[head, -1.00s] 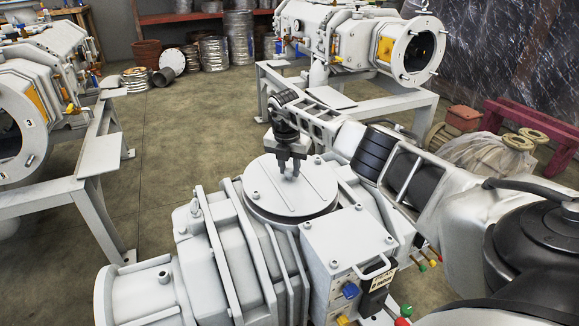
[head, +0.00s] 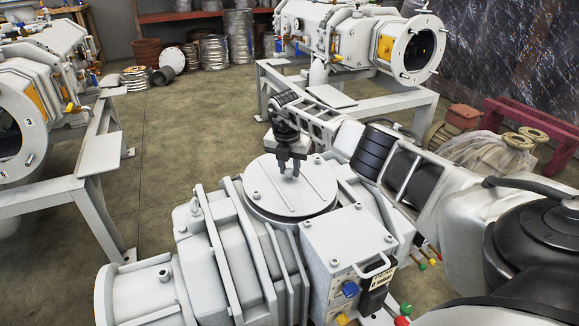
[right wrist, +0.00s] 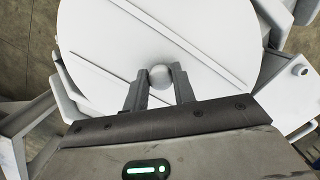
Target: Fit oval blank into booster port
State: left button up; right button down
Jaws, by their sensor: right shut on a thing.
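The oval blank (head: 268,200) is a pale grey plate with two straight ribs and a small round knob (right wrist: 160,76) in its middle. It lies over the top of the grey booster body (head: 228,250) in the head view. The booster port is hidden under the blank. I cannot tell whether the blank is seated or slightly raised. My right gripper (head: 290,173) points down at the middle of the blank, and its fingers are shut on the knob. The blank also fills much of the right wrist view (right wrist: 95,45). My left gripper is not in view.
A box with a handle (head: 345,240) stands right of the blank on the pump. Another pump on a stand (head: 350,45) is behind, and a third (head: 40,90) is at the left. Open floor (head: 185,130) lies between the stands.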

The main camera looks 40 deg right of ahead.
aim_at(286, 184)
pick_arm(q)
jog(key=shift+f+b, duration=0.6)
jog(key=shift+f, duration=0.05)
pick_arm(e)
jog(key=shift+f, duration=0.95)
jog(key=c, duration=1.1)
grip_release()
jog(key=shift+r, duration=0.1)
jog(key=shift+r, duration=0.25)
notch_tip(286, 184, up, 3)
jog(key=shift+s+a+r+p, duration=0.1)
jog(key=shift+a+p, duration=0.05)
jog(key=shift+p, duration=0.85)
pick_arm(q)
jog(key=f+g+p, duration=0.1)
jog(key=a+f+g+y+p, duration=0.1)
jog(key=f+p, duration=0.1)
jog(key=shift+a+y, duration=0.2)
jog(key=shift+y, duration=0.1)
pick_arm(e)
jog(key=r, duration=0.4)
jog(key=a+r, duration=0.1)
jog(key=r, duration=0.3)
jog(key=s+a+r, duration=0.1)
jog(key=r, duration=0.3)
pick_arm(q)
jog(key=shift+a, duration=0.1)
pick_arm(e)
jog(key=shift+r, duration=0.1)
